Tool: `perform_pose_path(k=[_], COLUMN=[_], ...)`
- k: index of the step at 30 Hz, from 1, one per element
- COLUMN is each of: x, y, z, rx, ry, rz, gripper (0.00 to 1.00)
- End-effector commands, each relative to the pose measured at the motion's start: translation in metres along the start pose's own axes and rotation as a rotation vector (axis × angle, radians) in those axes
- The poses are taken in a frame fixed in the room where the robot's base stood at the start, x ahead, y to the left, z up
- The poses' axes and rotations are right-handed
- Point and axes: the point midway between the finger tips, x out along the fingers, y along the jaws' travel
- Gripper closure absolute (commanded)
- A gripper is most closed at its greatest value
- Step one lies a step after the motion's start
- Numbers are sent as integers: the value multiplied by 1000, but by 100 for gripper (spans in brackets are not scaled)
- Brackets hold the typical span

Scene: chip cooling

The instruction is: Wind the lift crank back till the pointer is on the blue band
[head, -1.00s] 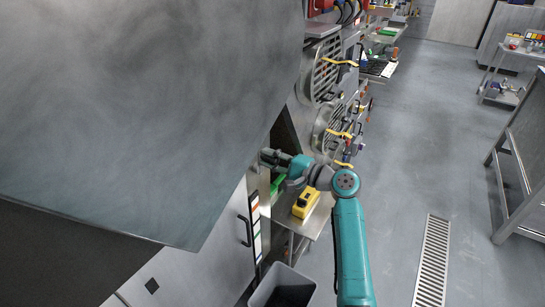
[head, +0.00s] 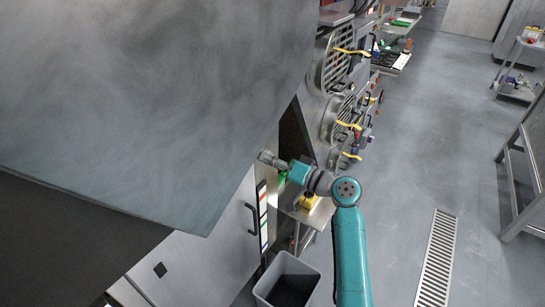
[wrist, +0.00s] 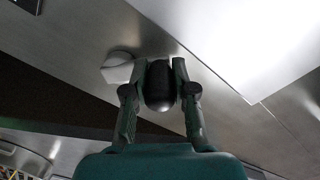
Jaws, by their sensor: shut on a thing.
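In the wrist view my gripper (wrist: 160,80) is shut on a dark rounded knob (wrist: 159,92), apparently the crank's handle. A pale round piece (wrist: 117,68) sits just left of the fingers against the metal panel. In the head view my gripper (head: 272,160) reaches in beside the edge of the big steel panel; the crank cannot be made out there. A narrow strip with coloured bands (head: 263,215) runs down the cabinet front below the gripper.
A large steel panel (head: 150,90) fills the upper left. A grey bin (head: 287,280) stands on the floor below. Fans (head: 337,65) with yellow ribbons line the wall beyond.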

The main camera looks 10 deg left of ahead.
Motion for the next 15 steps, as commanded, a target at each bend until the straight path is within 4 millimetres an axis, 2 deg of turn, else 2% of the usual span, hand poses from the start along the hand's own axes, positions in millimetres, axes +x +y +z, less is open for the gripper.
perform_pose_path(k=[6, 15], x=[0, 0], y=[2, 3], z=[6, 9], rx=[-107, -169], ry=[0, 1], rz=[1, 2], gripper=[100, 100])
